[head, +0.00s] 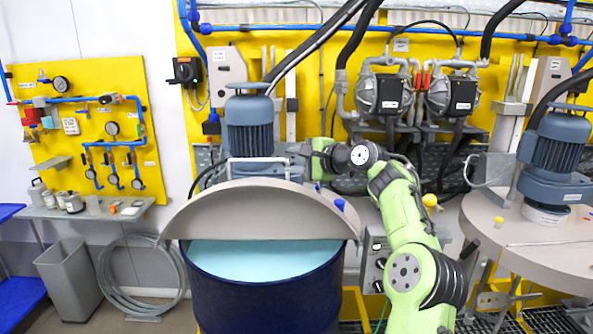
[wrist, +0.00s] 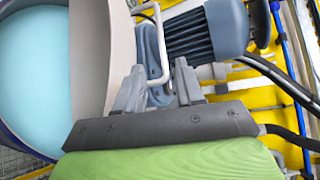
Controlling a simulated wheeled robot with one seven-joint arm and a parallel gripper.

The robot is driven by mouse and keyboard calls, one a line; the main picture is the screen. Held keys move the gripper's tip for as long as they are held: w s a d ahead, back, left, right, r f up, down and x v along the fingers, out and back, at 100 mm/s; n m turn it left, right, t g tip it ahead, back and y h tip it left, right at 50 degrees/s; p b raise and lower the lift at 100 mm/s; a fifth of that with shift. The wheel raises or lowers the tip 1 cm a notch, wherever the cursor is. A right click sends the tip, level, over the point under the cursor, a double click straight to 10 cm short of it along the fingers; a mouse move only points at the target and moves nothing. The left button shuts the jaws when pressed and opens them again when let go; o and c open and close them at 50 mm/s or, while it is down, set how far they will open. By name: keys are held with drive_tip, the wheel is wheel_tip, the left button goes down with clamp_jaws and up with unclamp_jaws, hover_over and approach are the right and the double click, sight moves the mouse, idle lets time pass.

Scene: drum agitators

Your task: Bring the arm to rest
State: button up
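My green arm reaches up from the lower right in the head view to my gripper (head: 305,150), beside the raised lid (head: 262,212) of the left drum. In the wrist view my gripper (wrist: 158,75) has its two grey fingers apart, with nothing held between them. The lid's pale bar handle (wrist: 163,45) shows past and between the fingertips; I cannot tell whether they touch it. The handle also shows in the head view (head: 258,160). The dark blue drum (head: 265,300) stands open at the front, with light blue liquid (head: 262,256) inside.
A blue-grey motor (head: 249,125) stands behind the lid, close to my gripper. Two pumps (head: 382,95) hang on the yellow back wall. A second drum lid with a motor (head: 557,150) is at right. A grey bin (head: 68,282) and coiled hose (head: 135,280) are at left.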

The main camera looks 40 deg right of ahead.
drive_tip(key=shift+s+r, duration=0.15)
drive_tip(key=shift+s, duration=0.1)
idle(0.3)
drive_tip(key=s+a+f+n+g, duration=0.1)
drive_tip(key=a+f+n+g, duration=0.15)
drive_tip(key=a, duration=0.55)
drive_tip(key=s+a+f+n+g, duration=0.15)
drive_tip(key=a+n, duration=0.25)
drive_tip(key=a, duration=0.5)
drive_tip(key=s+a+f+n+g, duration=0.1)
drive_tip(key=a+f+n+g, duration=0.15)
drive_tip(key=a, duration=0.55)
drive_tip(key=s+a+f+n+g+h, duration=0.1)
drive_tip(key=s+f+n, duration=0.2)
drive_tip(key=s, duration=0.7)
drive_tip(key=s+a+f+n+g+h, duration=0.1)
drive_tip(key=s+f+n, duration=0.2)
drive_tip(key=s, duration=0.8)
drive_tip(key=s+a+f+n+g+h, duration=0.1)
drive_tip(key=s+a+f+n, duration=0.1)
drive_tip(key=s+f, duration=0.4)
drive_tip(key=s+n, duration=0.1)
drive_tip(key=s, duration=0.3)
drive_tip(key=shift+s+f+n, duration=0.3)
drive_tip(key=shift+s+f, duration=0.05)
drive_tip(key=shift+s, duration=0.05)
